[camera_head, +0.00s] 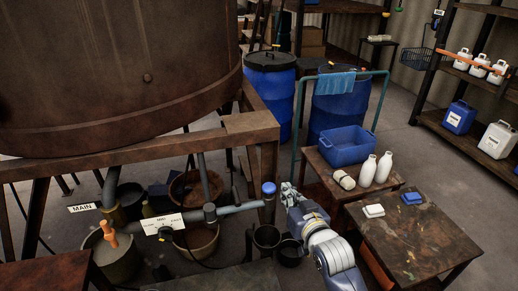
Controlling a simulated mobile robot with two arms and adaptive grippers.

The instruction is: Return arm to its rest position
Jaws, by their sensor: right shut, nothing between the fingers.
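My right gripper (287,188) is in the middle of the view, with its arm coming in from the bottom right. It is shut and holds nothing. It is just to the right of the blue cap (268,187) on an upright at the end of the grey pipe (238,208); I cannot tell whether they touch. My left gripper is not in view.
A big rusty vat (110,70) on a frame (135,144) fills the upper left. To the right stand a wooden table (415,240), a blue tub (346,147) and two white bottles (375,170). Dark buckets (266,238) stand below the pipe. Blue drums (270,90) stand behind.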

